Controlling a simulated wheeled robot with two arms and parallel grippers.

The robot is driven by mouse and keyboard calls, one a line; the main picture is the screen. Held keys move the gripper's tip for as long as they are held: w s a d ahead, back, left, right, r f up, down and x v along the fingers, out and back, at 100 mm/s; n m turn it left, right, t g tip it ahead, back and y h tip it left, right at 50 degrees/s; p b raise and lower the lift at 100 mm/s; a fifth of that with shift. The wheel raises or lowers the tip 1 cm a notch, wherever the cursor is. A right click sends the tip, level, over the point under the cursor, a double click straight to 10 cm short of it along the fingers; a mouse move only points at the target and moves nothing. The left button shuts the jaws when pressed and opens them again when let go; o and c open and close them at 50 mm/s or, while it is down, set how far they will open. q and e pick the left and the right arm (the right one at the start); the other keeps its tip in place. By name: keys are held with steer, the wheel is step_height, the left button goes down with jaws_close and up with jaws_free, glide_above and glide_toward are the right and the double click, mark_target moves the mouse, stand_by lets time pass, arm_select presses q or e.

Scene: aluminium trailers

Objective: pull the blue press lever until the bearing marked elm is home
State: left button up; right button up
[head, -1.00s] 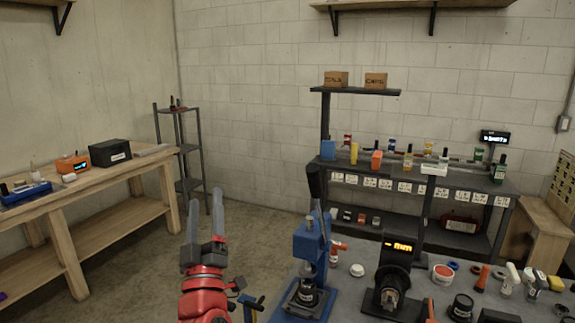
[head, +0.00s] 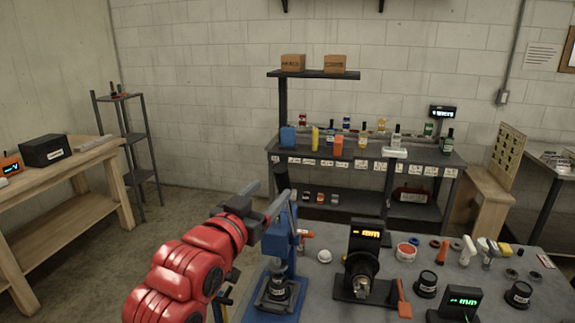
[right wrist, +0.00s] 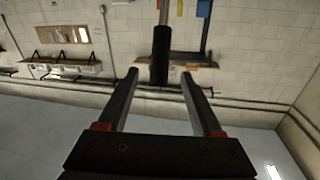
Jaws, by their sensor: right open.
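The blue press (head: 280,245) stands at the left end of the grey workbench. Its lever rises from the press head and ends in a black grip (head: 281,176). A dark round part with a pale label (head: 278,284) sits at the foot of the press; I cannot read the label, so I cannot tell if it is the elm bearing. My right gripper (head: 265,200) is open beside the lever, its fingers overlapping the press top. In the right wrist view the black grip (right wrist: 160,55) stands between and just beyond the open fingertips (right wrist: 160,75). My left gripper is not in view.
Several small parts and a green display (head: 461,302) lie farther right. A shelf unit with bottles (head: 380,160) stands behind.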

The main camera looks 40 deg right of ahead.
steer(key=p+x, duration=0.3)
steer(key=x, duration=0.7)
steer(key=shift+w+d, duration=0.15)
steer(key=shift+d, duration=0.05)
jaws_close()
stand_by(1.0)
